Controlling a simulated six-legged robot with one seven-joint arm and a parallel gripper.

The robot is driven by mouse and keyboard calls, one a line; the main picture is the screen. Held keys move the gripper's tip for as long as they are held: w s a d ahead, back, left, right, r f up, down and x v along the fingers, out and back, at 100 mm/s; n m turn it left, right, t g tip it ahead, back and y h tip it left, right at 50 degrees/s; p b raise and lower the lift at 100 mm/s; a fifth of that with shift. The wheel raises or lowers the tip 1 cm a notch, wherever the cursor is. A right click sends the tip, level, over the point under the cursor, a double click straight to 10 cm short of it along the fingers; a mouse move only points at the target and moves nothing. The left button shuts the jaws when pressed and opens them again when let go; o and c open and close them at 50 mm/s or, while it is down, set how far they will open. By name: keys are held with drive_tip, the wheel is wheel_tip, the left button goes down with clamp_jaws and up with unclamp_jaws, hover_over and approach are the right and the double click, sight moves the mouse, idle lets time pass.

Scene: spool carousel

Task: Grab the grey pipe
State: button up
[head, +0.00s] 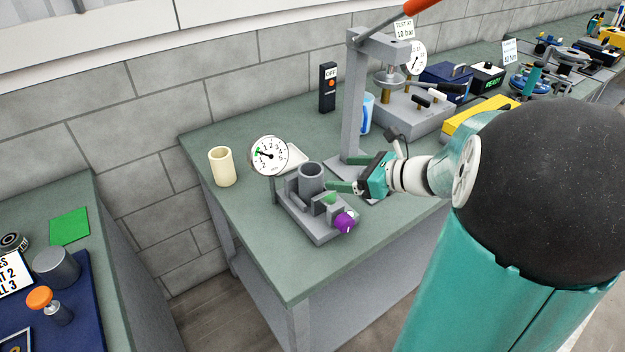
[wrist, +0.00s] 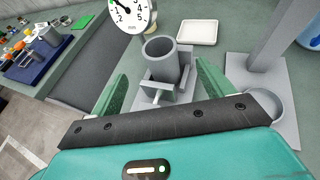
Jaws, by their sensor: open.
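The grey pipe (head: 311,180) is a short hollow tube standing upright in a grey fixture (head: 321,229) on the green bench. It also shows in the wrist view (wrist: 161,62), with its open top visible and its lower part partly behind fixture parts. My gripper (head: 338,173) is open and empty, close to the pipe's right side in the head view. In the wrist view its two green fingers (wrist: 162,80) are spread, with the pipe just beyond and between their tips. I cannot tell whether either finger touches the pipe.
A purple knob (head: 345,222) sits at the fixture's front. A round gauge (head: 269,156) stands left of the pipe, and a cream cup (head: 222,167) further left. A grey press column (head: 353,110) rises behind my gripper. A white tray (wrist: 197,32) lies behind the pipe. The bench's front-right area is clear.

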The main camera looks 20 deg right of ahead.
sight(302, 169)
drive_tip(key=x, duration=0.4)
drive_tip(key=shift+w+a+f, duration=0.15)
drive_tip(key=shift+a, duration=0.05)
drive_tip(key=shift+r+x, duration=0.1)
drive_tip(key=shift+x, duration=1.35)
drive_tip(key=shift+r+x, duration=0.15)
drive_tip(key=shift+x, duration=1.35)
drive_tip(key=shift+w, duration=0.1)
drive_tip(key=c, duration=1.2)
